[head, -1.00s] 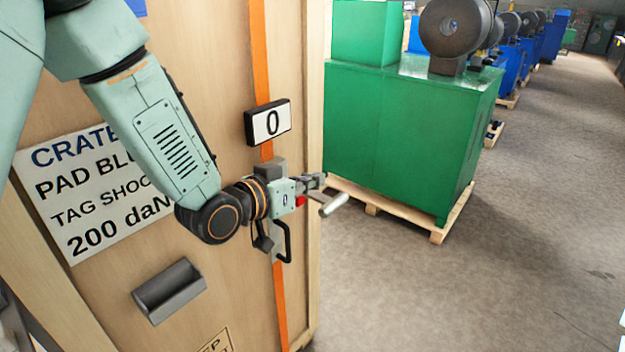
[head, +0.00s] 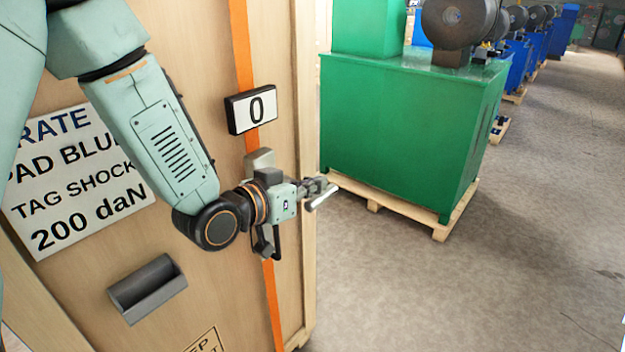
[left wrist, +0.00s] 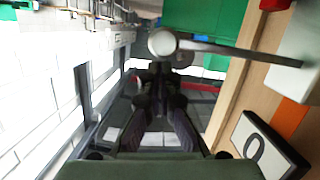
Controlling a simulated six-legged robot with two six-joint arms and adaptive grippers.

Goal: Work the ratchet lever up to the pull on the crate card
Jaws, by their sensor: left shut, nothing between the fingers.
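The wooden crate (head: 215,70) bears a card (head: 75,180) reading PAD BLU..., TAG SHOCK and 200 daN, its left edge cut off. An orange strap (head: 241,50) runs down the crate past a display (head: 251,109) that reads 0. The ratchet sits on the strap below the display, mostly hidden behind my left wrist. Its pale lever bar (head: 322,198) shows by my left gripper (head: 314,187), which is shut and empty. In the left wrist view the lever (left wrist: 240,52) ends in a round knob just beyond the fingers; contact is unclear. My right gripper is out of view.
A green machine (head: 400,125) stands on a wooden pallet (head: 400,205) right of the crate. A grey recessed handle (head: 147,288) is low on the crate. The grey floor (head: 520,260) at the right is clear.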

